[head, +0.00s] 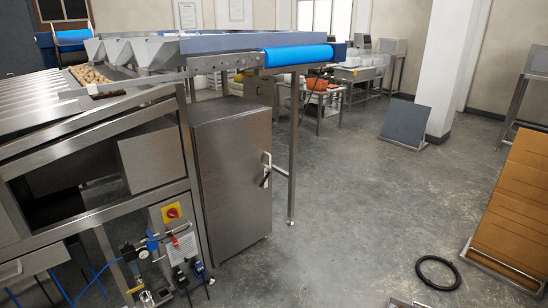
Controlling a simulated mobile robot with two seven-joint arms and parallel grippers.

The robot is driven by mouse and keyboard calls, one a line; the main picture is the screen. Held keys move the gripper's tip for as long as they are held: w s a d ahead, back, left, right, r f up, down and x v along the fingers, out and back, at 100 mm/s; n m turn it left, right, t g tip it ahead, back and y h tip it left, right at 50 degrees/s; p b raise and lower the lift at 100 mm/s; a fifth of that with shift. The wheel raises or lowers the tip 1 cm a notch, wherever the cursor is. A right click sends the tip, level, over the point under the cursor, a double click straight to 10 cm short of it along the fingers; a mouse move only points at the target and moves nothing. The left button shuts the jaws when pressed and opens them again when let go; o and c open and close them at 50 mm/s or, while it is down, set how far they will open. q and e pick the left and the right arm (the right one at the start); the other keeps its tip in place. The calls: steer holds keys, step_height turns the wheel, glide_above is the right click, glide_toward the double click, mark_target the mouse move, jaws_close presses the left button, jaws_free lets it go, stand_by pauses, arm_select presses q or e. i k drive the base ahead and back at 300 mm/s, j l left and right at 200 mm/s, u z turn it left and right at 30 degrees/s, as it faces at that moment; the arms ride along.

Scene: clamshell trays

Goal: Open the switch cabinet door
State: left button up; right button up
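The switch cabinet (216,182) is a tall stainless steel box below the conveyor frame, left of the picture's middle. Its door (240,185) faces right toward the open floor and looks closed. A handle (266,170) with a pale bar and a dark part sits near the door's right edge, at upper-middle height. Neither of my grippers shows in the head view, so nothing of mine is seen touching the handle or door. The inside of the cabinet is hidden.
A conveyor with a blue belt end (298,54) overhangs the cabinet, with a steel leg (292,150) right of the door. A black hose coil (438,272) lies on the floor. Cardboard (515,205) stands at the right edge. The grey floor (350,200) between is mostly clear.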

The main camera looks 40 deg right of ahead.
mark_target(234, 153)
steer(key=i+l+z, duration=0.15)
steer(key=i+l, duration=0.4)
steer(key=i+l+z, duration=0.1)
steer(key=i+l, duration=0.5)
steer(key=i+l+z, duration=0.15)
steer(key=i+l, duration=0.4)
steer(key=i+l+z, duration=0.1)
steer(key=i+l, duration=0.3)
steer(key=i, duration=0.35)
